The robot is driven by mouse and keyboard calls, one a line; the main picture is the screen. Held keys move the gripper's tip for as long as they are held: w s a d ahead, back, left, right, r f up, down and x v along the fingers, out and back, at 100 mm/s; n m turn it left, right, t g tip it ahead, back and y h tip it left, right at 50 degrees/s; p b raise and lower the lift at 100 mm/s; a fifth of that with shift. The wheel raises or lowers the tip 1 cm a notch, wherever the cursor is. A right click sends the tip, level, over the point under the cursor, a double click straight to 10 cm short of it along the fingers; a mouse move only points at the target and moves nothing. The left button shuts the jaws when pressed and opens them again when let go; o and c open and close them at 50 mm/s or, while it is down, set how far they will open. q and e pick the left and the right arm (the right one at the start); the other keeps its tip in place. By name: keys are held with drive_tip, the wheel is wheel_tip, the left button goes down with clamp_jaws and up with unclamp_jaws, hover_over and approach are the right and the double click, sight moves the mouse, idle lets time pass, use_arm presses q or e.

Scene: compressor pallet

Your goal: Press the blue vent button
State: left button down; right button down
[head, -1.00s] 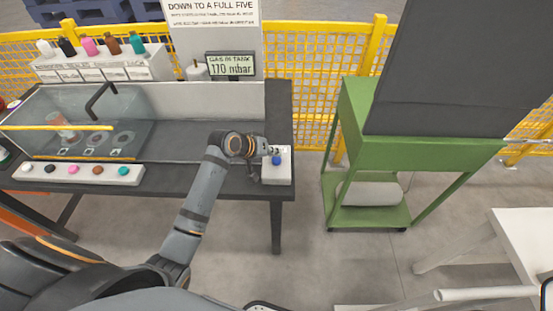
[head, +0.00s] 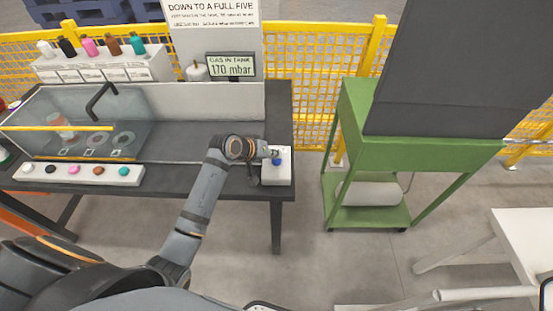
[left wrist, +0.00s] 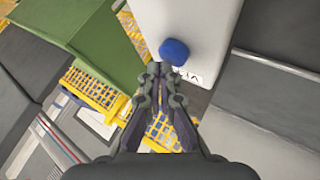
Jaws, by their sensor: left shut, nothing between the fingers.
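The blue vent button (head: 277,161) sits on a small white box (head: 276,178) at the right end of the dark bench. In the left wrist view the blue button (left wrist: 174,51) shows just past my fingertips, on the white box face (left wrist: 208,22). My left gripper (head: 270,152) is shut and empty, with its tips at or very near the button. In the left wrist view the left gripper's fingertips (left wrist: 160,72) lie just below the button; I cannot tell whether they touch it. My right gripper is not in view.
A display (head: 230,66) reads 170 mbar. A white strip with several coloured buttons (head: 80,173) lies at the bench's left front, before a clear enclosure (head: 70,120). A green stand (head: 420,150) is to the right, with open floor between.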

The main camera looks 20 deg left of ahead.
sight(274, 161)
use_arm(q)
drive_tip(key=shift+f, duration=0.65)
idle(0.9)
drive_tip(key=shift+r+p, duration=1.05)
drive_tip(key=shift+p, duration=0.05)
wheel_tip(274, 161, up, 5)
drive_tip(key=p, duration=0.6)
drive_tip(key=shift+r, duration=0.1)
idle(0.6)
